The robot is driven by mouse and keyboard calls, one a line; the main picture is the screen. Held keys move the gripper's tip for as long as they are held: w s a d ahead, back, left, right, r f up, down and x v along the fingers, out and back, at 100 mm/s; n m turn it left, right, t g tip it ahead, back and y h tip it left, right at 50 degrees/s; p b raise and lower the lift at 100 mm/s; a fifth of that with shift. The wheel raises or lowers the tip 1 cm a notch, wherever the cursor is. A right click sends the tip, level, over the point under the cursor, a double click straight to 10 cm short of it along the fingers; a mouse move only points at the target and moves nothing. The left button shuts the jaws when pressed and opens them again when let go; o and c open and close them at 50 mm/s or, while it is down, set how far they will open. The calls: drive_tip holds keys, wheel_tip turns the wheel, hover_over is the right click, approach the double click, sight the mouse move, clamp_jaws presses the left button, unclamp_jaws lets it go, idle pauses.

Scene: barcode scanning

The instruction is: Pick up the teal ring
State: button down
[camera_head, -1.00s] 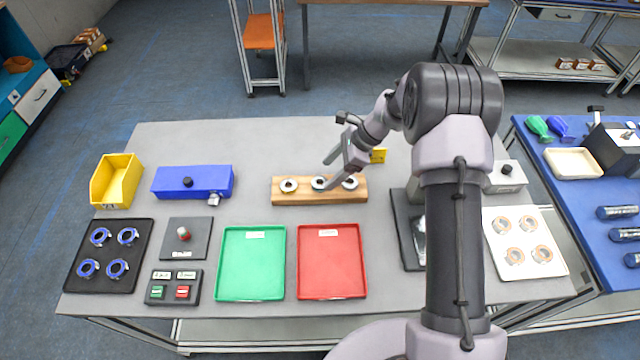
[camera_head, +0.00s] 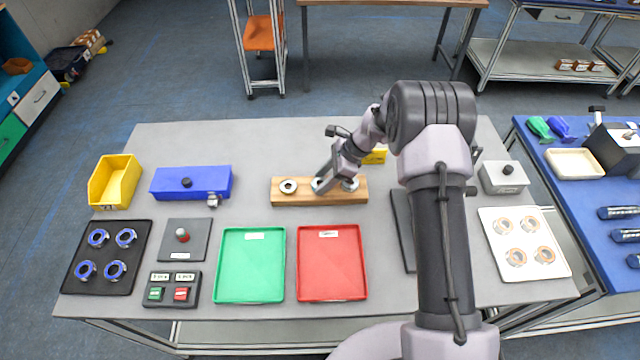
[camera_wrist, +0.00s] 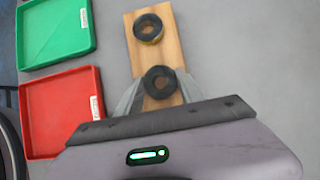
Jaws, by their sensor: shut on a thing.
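The teal ring (camera_head: 317,184) is at the middle place on the wooden block (camera_head: 300,199), partly hidden by my gripper (camera_head: 323,183) in the head view. In the wrist view the ring (camera_wrist: 160,81) looks dark from above and sits between the two fingers of my gripper (camera_wrist: 162,86), which are shut on it. It still appears at the block, and I cannot tell whether it is lifted at all.
A green tray (camera_head: 250,297) and a red tray (camera_head: 332,297) lie in front of the block. A blue box (camera_head: 207,181) and a yellow bin (camera_head: 103,201) stand left. A yellow item (camera_head: 376,155) stands just behind my wrist.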

drive_tip(key=shift+r, duration=0.1)
wheel_tip(320, 180, up, 4)
drive_tip(key=shift+s+f+p, duration=0.1)
drive_tip(key=shift+p, duration=0.3)
drive_tip(key=s+d, duration=0.2)
drive_tip(key=s, duration=0.5)
drive_tip(key=s+d+r, duration=0.1)
drive_tip(key=s+d, duration=0.2)
drive_tip(key=s, duration=0.5)
drive_tip(key=shift+d, duration=0.3)
